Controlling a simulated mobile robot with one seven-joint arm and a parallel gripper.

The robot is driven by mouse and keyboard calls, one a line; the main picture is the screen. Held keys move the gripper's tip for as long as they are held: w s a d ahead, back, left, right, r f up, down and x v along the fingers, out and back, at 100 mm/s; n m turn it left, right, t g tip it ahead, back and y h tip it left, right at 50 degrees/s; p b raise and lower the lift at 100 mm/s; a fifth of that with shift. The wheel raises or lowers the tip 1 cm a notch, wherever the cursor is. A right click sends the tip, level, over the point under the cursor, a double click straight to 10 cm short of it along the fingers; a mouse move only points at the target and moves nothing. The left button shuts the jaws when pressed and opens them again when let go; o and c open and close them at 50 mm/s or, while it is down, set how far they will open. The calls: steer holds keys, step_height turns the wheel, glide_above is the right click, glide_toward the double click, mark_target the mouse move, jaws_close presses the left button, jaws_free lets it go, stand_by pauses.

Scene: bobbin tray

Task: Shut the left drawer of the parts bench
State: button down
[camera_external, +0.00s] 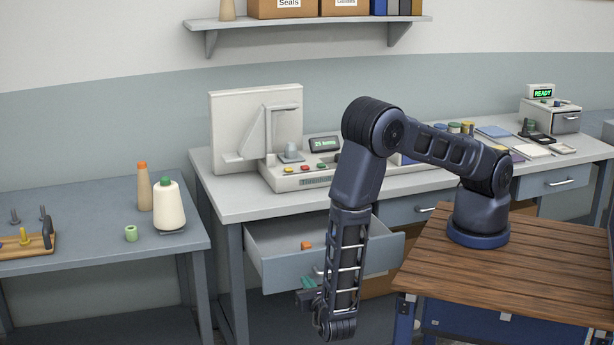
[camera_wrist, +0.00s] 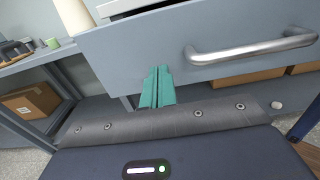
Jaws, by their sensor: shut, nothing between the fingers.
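The left drawer (camera_external: 278,270) of the parts bench stands pulled out, with a small orange item (camera_external: 306,245) inside. In the wrist view its grey front (camera_wrist: 140,45) fills the upper part, with a silver bar handle (camera_wrist: 250,46) to the right. My gripper (camera_external: 309,282) is in front of the drawer, partly hidden by my arm in the external view. In the wrist view its teal fingers (camera_wrist: 157,70) are together and empty, left of the handle. The tips overlap the lower part of the drawer front; I cannot tell whether they touch it.
The parts bench (camera_external: 225,205) carries a monitor and a console (camera_external: 310,178). Its middle drawer (camera_external: 408,212) and right drawer (camera_external: 550,184) look shut. Cardboard boxes (camera_wrist: 32,100) lie under the furniture.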

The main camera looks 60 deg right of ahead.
mark_target(300, 273)
steer(key=shift+x, duration=1.45)
steer(key=x, duration=2.5)
steer(key=shift+f, duration=0.1)
steer(key=shift+w+d, duration=0.35)
steer(key=shift+d, duration=0.05)
steer(key=shift+w, duration=0.1)
